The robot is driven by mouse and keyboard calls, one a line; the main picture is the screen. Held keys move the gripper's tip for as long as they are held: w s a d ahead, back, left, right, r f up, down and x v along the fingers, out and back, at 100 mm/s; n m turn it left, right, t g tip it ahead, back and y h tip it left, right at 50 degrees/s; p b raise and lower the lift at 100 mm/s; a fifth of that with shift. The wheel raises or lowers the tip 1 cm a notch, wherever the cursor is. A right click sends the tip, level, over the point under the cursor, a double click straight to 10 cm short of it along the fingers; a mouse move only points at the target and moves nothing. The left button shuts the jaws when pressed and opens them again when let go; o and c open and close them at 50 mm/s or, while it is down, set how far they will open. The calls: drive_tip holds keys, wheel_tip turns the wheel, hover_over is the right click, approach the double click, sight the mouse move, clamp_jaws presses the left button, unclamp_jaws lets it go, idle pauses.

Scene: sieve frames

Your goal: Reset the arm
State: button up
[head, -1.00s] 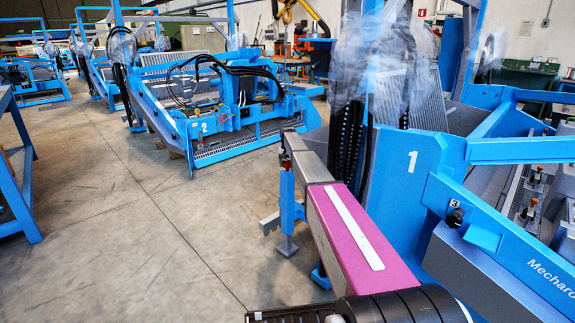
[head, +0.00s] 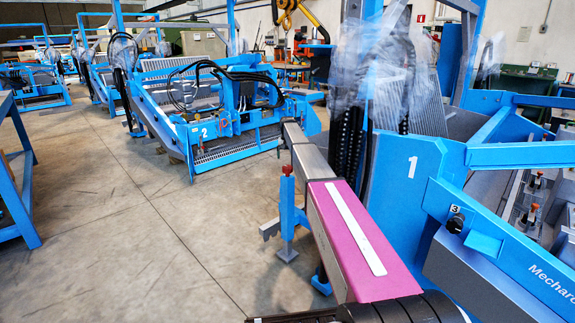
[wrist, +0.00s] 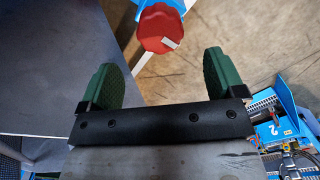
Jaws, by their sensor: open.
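My gripper (wrist: 161,77) shows in the wrist view. Its two green-padded fingers stand wide apart and nothing is between them. A red round knob (wrist: 160,27) with a white mark lies beyond the fingertips, near the top middle of the picture. It sits by a blue part, and a visible gap separates it from the fingers. I cannot make out my gripper in the head view.
Blue machine 1 (head: 410,195) stands close on the right; blue machine 2 (head: 205,132) stands farther back. A blue post (head: 287,205) with a red top stands near the centre. A blue frame (head: 18,200) borders the left. Concrete floor (head: 120,240) is open between.

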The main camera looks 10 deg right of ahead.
drive_tip(key=shift+r, duration=1.4)
